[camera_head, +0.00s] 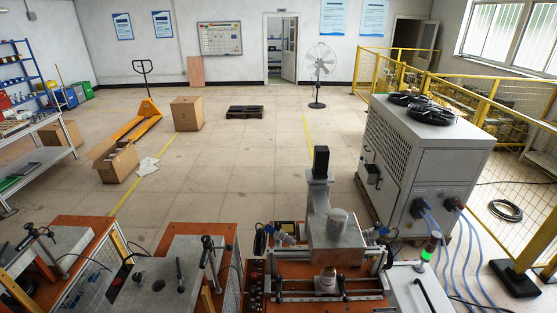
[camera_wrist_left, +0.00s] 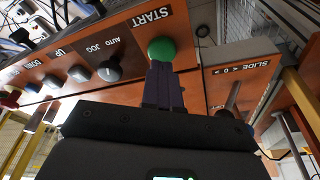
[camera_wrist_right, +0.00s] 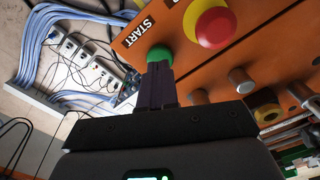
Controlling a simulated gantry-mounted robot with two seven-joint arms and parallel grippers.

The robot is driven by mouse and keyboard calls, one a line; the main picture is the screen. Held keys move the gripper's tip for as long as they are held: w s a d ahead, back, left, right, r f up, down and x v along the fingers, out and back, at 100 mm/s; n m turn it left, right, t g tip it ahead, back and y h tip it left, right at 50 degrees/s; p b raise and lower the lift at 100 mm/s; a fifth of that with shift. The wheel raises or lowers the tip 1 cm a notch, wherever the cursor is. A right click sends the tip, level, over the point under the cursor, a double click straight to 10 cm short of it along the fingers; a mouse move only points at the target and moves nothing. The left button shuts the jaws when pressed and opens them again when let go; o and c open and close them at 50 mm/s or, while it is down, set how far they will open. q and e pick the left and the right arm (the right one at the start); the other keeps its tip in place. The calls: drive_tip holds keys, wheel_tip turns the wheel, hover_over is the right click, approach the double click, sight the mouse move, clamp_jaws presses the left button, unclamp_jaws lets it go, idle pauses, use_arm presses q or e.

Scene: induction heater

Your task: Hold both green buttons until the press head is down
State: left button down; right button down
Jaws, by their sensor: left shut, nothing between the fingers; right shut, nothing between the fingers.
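In the left wrist view a green START button (camera_wrist_left: 161,48) sits on an orange panel. My left gripper (camera_wrist_left: 162,66) is shut and empty, with its fingertips at the button, overlapping its lower edge. In the right wrist view another green START button (camera_wrist_right: 159,54) sits on an orange panel. My right gripper (camera_wrist_right: 157,68) is shut and empty, with its fingertips at that button. I cannot tell how far either button is pushed in. The grey press (camera_head: 333,240) stands in the lower middle of the head view; its head's height is unclear. Neither gripper shows in the head view.
A red emergency button (camera_wrist_right: 214,25) on a yellow ring is right of the right START button. Black knobs (camera_wrist_left: 109,70) are left of the left one. A stack light (camera_head: 429,248), lit green, and a white cabinet (camera_head: 420,150) stand right of the press.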

use_arm(q)
drive_tip(key=shift+w+d, duration=0.2)
drive_tip(key=shift+w, duration=0.15)
drive_tip(key=shift+x, duration=0.85)
drive_tip(key=shift+s+a+f, duration=0.1)
drive_tip(key=shift+s+a, duration=0.05)
drive_tip(key=shift+s, duration=0.15)
use_arm(e)
drive_tip(key=shift+f, duration=1.15)
idle(2.8)
drive_tip(key=shift+r, duration=1.55)
